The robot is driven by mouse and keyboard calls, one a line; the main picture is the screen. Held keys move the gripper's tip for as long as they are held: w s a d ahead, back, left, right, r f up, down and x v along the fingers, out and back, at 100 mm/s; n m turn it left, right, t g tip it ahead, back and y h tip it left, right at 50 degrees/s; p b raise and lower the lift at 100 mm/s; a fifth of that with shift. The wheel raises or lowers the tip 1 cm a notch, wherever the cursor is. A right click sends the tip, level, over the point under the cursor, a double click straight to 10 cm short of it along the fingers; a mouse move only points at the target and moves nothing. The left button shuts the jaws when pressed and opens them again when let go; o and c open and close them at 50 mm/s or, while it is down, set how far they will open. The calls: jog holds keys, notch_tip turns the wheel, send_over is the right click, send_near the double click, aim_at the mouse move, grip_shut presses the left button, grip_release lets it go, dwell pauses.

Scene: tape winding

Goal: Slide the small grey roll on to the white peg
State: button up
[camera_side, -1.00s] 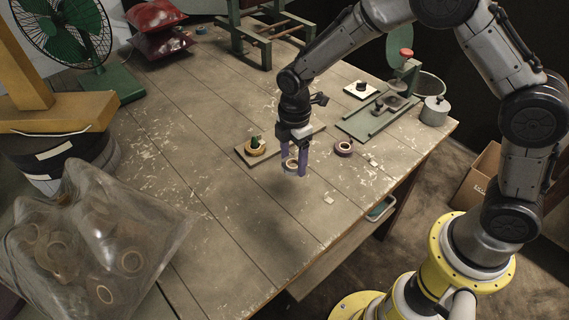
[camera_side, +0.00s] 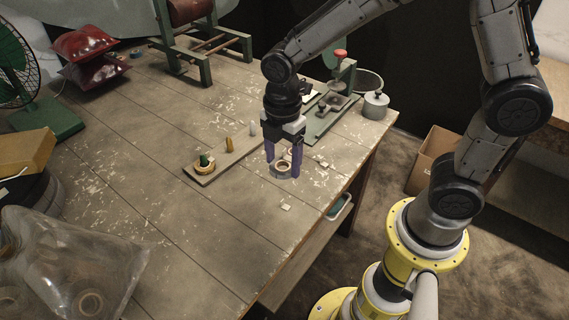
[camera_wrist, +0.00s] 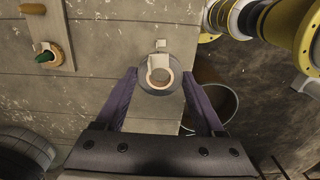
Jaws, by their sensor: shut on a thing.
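My gripper (camera_side: 283,171) has purple fingers and is shut on the small grey roll (camera_side: 282,176), one finger on each side. The roll has a tan core and hangs low over the table; I cannot tell if it touches. It also shows between the fingertips in the wrist view (camera_wrist: 160,90). The white peg (camera_side: 252,128) stands bare at the far end of a peg board (camera_side: 213,172), left of and behind my gripper. A yellow peg (camera_side: 229,145) is in the middle, and a green peg (camera_side: 204,159) with a tan roll around it is at the near end. The wrist view does not show the white peg.
A small pale chip (camera_side: 286,207) lies on the table in front of the roll. A green metal fixture (camera_side: 318,126) stands behind my gripper, with a grey lidded pot (camera_side: 376,105) to its right. A clear bag of rolls (camera_side: 70,265) is at front left.

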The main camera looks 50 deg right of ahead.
jog(key=w+d+r+n, duration=0.1)
jog(key=w+d+r, duration=0.1)
jog(key=w, duration=0.6)
jog(key=w+d+r, duration=0.1)
jog(key=w+d, duration=0.2)
jog(key=w, duration=0.5)
jog(key=shift+m, duration=0.9)
jog(key=w+d+f, duration=0.2)
jog(key=d, duration=0.1)
jog(key=w+d+f, duration=0.2)
jog(key=w+d, duration=0.1)
jog(key=d, duration=0.1)
jog(key=w+d+f, duration=0.2)
jog(key=w+d, duration=0.1)
jog(key=d, duration=0.1)
jog(key=shift+d, duration=0.1)
jog(key=shift+d+f, duration=0.2)
jog(key=shift+f, duration=1.75)
